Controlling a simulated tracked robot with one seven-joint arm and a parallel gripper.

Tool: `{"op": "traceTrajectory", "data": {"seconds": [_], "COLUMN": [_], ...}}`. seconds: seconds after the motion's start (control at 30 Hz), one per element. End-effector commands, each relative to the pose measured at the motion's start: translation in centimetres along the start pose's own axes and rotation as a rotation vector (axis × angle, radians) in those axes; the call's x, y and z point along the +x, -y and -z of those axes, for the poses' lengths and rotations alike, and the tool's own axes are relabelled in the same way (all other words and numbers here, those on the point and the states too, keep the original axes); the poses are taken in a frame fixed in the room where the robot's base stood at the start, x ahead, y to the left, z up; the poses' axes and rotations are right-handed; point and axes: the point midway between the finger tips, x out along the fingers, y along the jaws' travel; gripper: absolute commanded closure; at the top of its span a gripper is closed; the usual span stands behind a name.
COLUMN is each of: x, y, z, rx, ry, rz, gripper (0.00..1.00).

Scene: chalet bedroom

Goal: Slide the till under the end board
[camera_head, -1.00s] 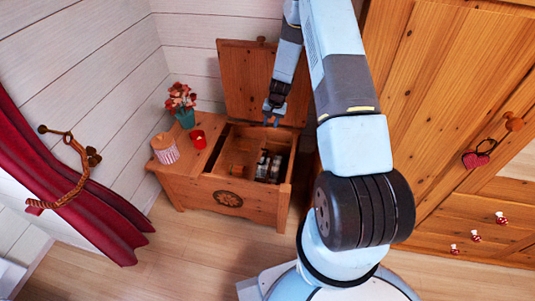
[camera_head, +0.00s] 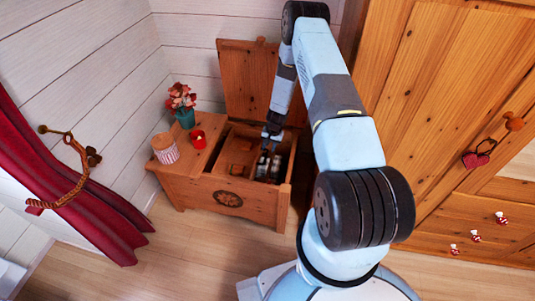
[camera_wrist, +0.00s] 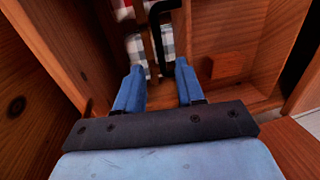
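The till (camera_head: 234,158) is a shallow wooden tray inside the open chest (camera_head: 247,203), at the chest's left side in the head view. In the wrist view the till (camera_wrist: 240,35) is on the right, with a small wooden block (camera_wrist: 222,66) in it. The end board (camera_head: 188,158) is the fixed left part of the chest's top. My gripper (camera_head: 270,138) is at the back of the chest opening. In the wrist view my gripper (camera_wrist: 158,66) has its blue fingers apart, the right one close beside the till. Whether they touch it I cannot tell.
A flower vase (camera_head: 185,116), a red cup (camera_head: 198,138) and a striped pot (camera_head: 165,149) stand on the end board. The raised lid (camera_head: 247,82) stands behind the opening. Checked cloth (camera_wrist: 136,46) and a black handle (camera_wrist: 158,10) show inside the chest.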

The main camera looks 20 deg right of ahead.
Motion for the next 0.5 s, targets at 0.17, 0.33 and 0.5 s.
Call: {"op": "traceTrajectory", "data": {"seconds": [0.17,0.33,0.5], "x": [2.8,4.5,5.3], "y": [-0.1,0.0,0.0], "z": [-0.1,0.0,0.0], "rx": [0.000,-0.001,-0.001], "ry": [0.001,0.000,-0.001], "rz": [-0.001,0.000,0.000], "gripper": [0.62,0.62,0.62]}}
